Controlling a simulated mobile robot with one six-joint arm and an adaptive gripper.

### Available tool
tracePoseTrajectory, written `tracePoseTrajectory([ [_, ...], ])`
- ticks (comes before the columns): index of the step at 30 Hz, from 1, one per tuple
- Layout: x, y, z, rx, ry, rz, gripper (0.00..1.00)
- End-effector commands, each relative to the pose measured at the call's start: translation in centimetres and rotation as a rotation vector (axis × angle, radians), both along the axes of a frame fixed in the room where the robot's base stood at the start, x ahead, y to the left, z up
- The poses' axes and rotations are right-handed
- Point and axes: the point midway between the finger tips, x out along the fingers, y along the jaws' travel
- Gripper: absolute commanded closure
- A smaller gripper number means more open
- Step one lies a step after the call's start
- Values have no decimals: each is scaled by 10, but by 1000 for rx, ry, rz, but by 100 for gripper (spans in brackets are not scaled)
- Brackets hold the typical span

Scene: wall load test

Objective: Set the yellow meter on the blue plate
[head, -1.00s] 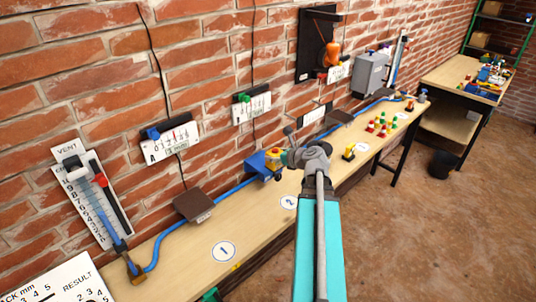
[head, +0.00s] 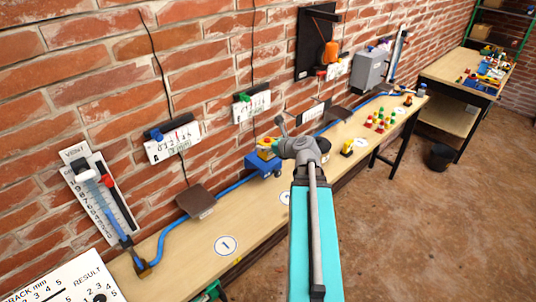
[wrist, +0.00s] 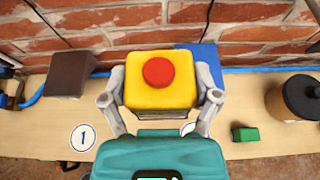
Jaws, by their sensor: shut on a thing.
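My gripper (wrist: 163,97) is shut on a yellow box with a round red top, which I take for the yellow meter (wrist: 140,94). One finger is on each side of it. In the head view the yellow meter (head: 266,143) shows at the end of my gripper (head: 279,147), in front of or above a blue block (head: 258,165), which I take for the blue plate. In the wrist view the blue plate (wrist: 208,57) is partly hidden behind the meter. I cannot tell whether the two touch.
A brown block (head: 196,201) and a blue hose (head: 165,232) lie along the wall at the left. A green block (wrist: 245,134) and a dark round pot (wrist: 300,97) are at the right in the wrist view. The bench front near marker 1 (head: 226,245) is clear.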

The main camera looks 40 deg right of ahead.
Motion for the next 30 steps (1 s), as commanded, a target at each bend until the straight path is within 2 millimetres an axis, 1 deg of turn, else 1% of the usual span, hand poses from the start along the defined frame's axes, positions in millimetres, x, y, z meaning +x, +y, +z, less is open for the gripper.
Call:
tracePoseTrajectory([
  [5, 19, -13, -12, 0, -1, 0, 82],
  [17, 76, -52, -43, 1, -1, 1, 82],
  [24, 89, -61, -67, 1, -1, 0, 82],
  [30, 100, -69, -83, 1, -1, 0, 82],
])
